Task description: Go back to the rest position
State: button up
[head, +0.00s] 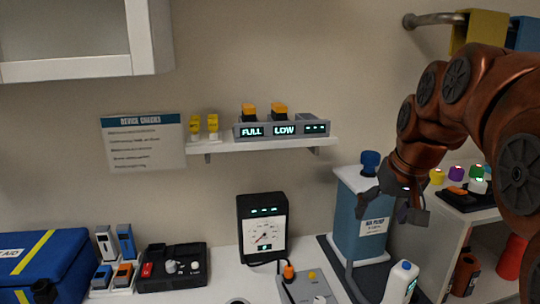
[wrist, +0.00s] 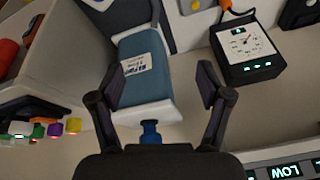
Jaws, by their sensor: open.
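My gripper (head: 392,206) hangs at the right in the head view, in front of the blue box labelled as a pump (head: 360,225). It is open and empty. In the wrist view my gripper's two fingers (wrist: 160,88) are spread wide, and the pump (wrist: 148,65) with its blue knob (wrist: 151,133) shows between and beyond them. I cannot tell whether a finger touches the pump. No rest position is marked in either view.
A wall shelf (head: 262,144) holds a charger reading FULL and LOW. A gauge (head: 262,230), a white bottle (head: 400,282) and a blue bag (head: 45,262) stand on the counter. A side shelf (head: 455,207) with coloured knobs is at the right.

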jog(key=s+a+f+g+p, duration=0.1)
jog(key=s+f+g+p, duration=0.1)
jog(key=s+f, duration=0.3)
jog(key=s+a+f+g+p, duration=0.1)
jog(key=s+f, duration=0.4)
jog(key=s, duration=0.9)
jog(key=s+a+f+n+g+p, duration=0.1)
jog(key=s+f+g+p, duration=0.2)
jog(key=s, duration=0.6)
notch_tip(320, 180, down, 2)
jog(key=shift+s+a+f+h, duration=0.1)
jog(key=shift+s+a+h, duration=0.25)
jog(key=shift+s+h, duration=0.05)
